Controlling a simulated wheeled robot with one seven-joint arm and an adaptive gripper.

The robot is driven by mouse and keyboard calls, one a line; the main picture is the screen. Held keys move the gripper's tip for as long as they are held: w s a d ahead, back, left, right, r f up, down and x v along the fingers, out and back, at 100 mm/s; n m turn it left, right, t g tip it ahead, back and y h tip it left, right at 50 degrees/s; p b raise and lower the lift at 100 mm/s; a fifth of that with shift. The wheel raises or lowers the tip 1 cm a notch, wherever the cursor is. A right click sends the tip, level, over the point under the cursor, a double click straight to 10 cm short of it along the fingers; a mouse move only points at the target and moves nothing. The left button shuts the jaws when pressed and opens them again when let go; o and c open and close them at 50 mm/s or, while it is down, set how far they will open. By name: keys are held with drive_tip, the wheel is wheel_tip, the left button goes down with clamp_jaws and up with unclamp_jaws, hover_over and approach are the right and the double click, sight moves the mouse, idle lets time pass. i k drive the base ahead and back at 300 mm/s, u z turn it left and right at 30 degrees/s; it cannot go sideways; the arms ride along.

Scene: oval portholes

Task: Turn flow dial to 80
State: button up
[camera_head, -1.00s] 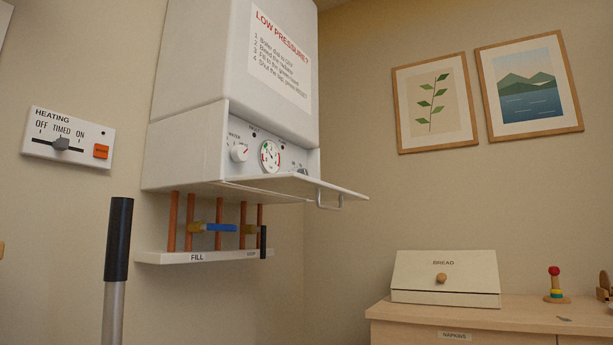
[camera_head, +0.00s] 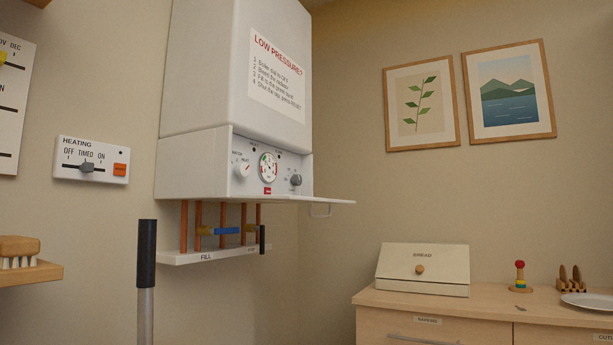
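A white wall boiler (camera_head: 235,70) hangs left of centre, with its front flap (camera_head: 325,201) folded down and sticking out. On its exposed panel are a white knob (camera_head: 242,170) at the left, a round gauge (camera_head: 268,167) in the middle, a red part (camera_head: 267,190) below the gauge and a grey knob (camera_head: 296,180) at the right. The small print by the knobs is too small to read surely, so I cannot tell which knob is the flow dial or its setting. My gripper is not in view.
Copper pipes (camera_head: 223,214) and a blue lever (camera_head: 227,231) sit under the boiler above a white FILL ledge (camera_head: 185,258). A black-topped pole (camera_head: 147,255) stands in front. The heating switch (camera_head: 92,160) is on the left wall. A cabinet (camera_head: 400,312) with bread box (camera_head: 423,270) stands right.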

sight(296, 179)
drive_tip(key=u, duration=0.05)
drive_tip(key=k, duration=0.1)
drive_tip(key=z, duration=1.05)
drive_tip(key=i, duration=0.7)
drive_tip(key=u, duration=1.2)
